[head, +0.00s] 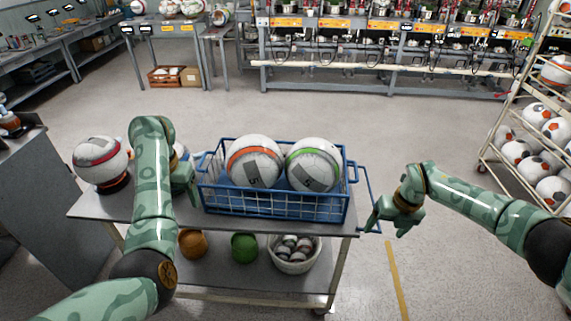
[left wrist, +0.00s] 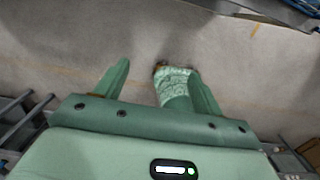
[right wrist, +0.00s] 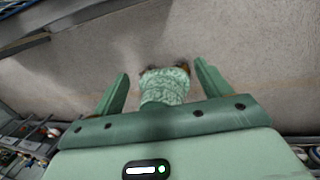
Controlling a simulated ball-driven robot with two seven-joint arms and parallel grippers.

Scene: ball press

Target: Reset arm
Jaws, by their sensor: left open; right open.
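My left gripper (head: 190,190) is at the left end of the blue wire basket in the head view, its fingers partly hidden. In the left wrist view its two fingers (left wrist: 159,68) are apart with nothing between them but floor and a green patterned part of mine. My right gripper (head: 382,216) hangs in free air right of the cart in the head view. In the right wrist view its fingers (right wrist: 161,68) are also apart and empty.
A grey cart (head: 275,227) carries a blue basket (head: 275,204) with an orange-striped ball (head: 254,168) and a green-striped ball (head: 313,165). Another ball (head: 100,160) sits at its left end. A ball rack (head: 499,110) stands at right. Floor between is clear.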

